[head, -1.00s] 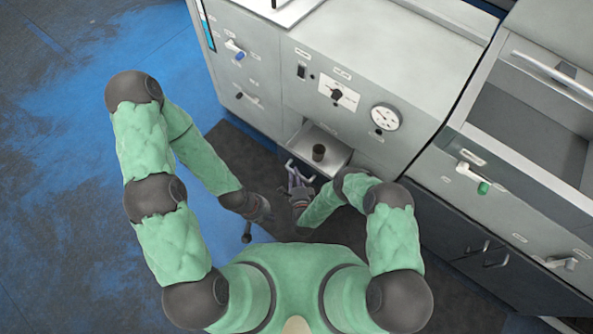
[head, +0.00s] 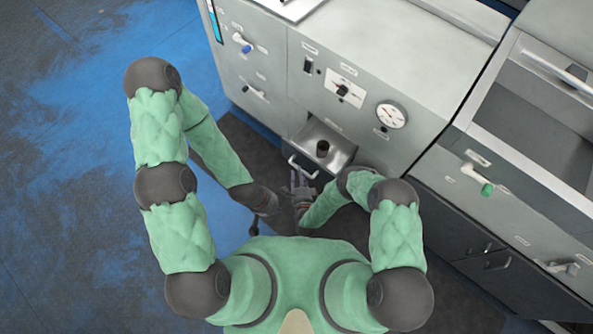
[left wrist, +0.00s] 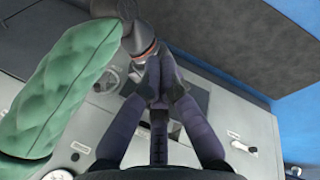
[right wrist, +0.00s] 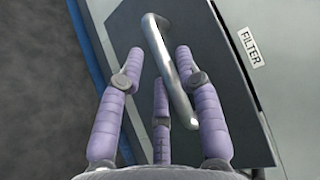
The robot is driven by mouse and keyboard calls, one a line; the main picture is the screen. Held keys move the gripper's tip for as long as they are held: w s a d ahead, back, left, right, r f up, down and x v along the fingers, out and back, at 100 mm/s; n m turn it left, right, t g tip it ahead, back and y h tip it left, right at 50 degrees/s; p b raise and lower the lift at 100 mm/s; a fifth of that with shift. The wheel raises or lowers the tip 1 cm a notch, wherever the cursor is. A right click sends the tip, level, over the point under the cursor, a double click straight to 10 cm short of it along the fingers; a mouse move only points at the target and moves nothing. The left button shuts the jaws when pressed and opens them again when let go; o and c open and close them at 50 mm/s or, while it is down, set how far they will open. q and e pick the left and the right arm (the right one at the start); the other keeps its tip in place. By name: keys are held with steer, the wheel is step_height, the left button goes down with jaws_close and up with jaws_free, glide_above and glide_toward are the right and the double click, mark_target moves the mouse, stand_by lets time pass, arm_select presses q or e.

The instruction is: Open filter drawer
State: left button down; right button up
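The filter drawer (head: 340,157) stands open below the cabinet panel, with a dark round cup (head: 322,148) in it. Its metal bar handle (head: 302,168) is on the front; in the right wrist view the handle (right wrist: 172,65) crosses the dark drawer front beside a "FILTER" label (right wrist: 253,47). My right gripper (right wrist: 158,62) is open, its fingers spread on both sides of the handle; contact is unclear. My left gripper (left wrist: 162,75) has its fingertips together with nothing visible between them. In the head view its fingers are hard to make out, left of the right gripper (head: 299,180).
The grey cabinet has a dial switch (head: 343,90) and a round gauge (head: 391,114) above the drawer. Another cabinet with a green-knobbed valve (head: 487,189) stands at right. Blue floor (head: 80,200) is clear at left.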

steer(key=v, duration=1)
steer(key=shift+r, duration=0.15)
steer(key=shift+s+a, duration=0.1)
arm_select(q)
steer(key=shift+a, duration=0.65)
